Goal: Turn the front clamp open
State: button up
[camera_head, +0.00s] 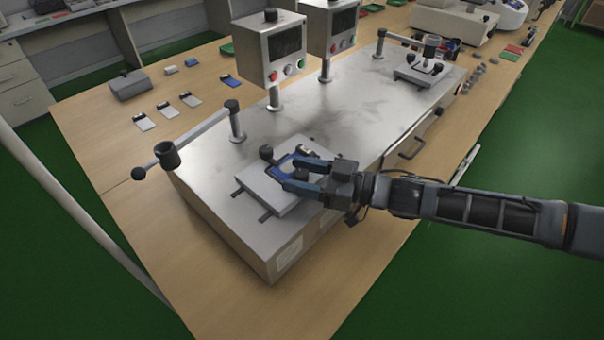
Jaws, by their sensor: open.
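The near test fixture is a grey plate (262,198) on the near end of the metal machine top. It carries black clamp knobs: one (266,153) stands at its back left, and another dark knob (301,173) shows by my fingers. A blue-edged piece (284,163) lies on the plate. My gripper (288,174) reaches in from the right, low over the plate, with its blue-grey fingers apart around the dark knob. I cannot tell whether the fingers touch it. The gripper body hides the plate's right side.
A swing arm with a black cup (168,155) stands left of the plate. Two control boxes (270,47) on posts rise behind. A second fixture (425,72) sits at the far end. Small cards and a grey box (130,85) lie on the wooden table (120,142).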

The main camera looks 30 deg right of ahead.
jog(key=b+v, duration=0.1)
jog(key=v, duration=0.6)
jog(key=shift+s+d+b, duration=0.3)
jog(key=shift+s, duration=0.05)
